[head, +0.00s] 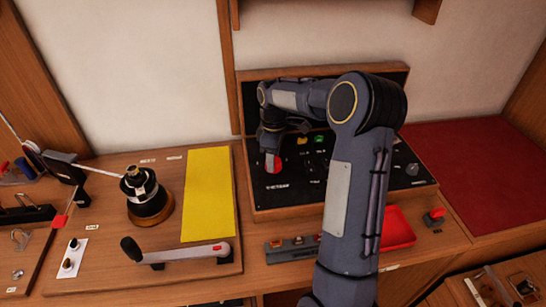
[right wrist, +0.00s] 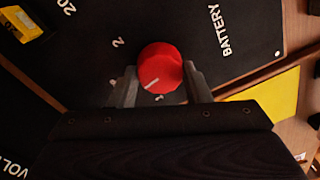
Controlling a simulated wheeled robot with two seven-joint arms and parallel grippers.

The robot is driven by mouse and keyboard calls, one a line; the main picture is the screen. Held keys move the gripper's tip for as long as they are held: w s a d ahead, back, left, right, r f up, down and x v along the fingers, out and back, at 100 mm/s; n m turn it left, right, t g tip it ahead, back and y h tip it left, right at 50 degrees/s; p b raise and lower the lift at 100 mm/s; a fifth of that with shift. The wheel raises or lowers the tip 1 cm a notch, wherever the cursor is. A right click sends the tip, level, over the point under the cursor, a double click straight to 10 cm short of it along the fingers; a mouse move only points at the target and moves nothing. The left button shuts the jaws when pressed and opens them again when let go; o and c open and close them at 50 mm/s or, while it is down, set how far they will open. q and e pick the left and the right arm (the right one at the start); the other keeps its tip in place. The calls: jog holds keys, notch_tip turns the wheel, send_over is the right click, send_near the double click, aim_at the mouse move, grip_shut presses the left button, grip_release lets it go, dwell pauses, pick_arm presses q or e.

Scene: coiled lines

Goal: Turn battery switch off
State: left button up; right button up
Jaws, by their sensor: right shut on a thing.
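The battery switch is a round red knob (right wrist: 160,68) with a white pointer line, on a black panel (right wrist: 100,45) lettered BATTERY with small numerals around it. In the head view the red knob (head: 272,163) shows at the panel's left side, partly covered by my gripper. My right gripper (right wrist: 157,84) has one finger on each side of the knob and is shut on it. In the right wrist view the white line points toward the lower left, near one finger. In the head view my right gripper (head: 271,150) reaches down to the panel. My left gripper is not in view.
A winch (head: 148,195) and a yellow sheet (head: 208,195) lie left of the panel. A crank handle (head: 180,253) lies in front. A red tray (head: 398,228) and a small red knob (head: 434,217) are at right. My right arm hides part of the panel.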

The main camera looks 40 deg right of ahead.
jog(key=shift+m, duration=0.8)
jog(key=o, duration=1)
jog(key=r, duration=0.6)
jog(key=shift+w+d+r, duration=0.1)
jog(key=shift+d+r, duration=0.1)
jog(key=shift+r, duration=0.75)
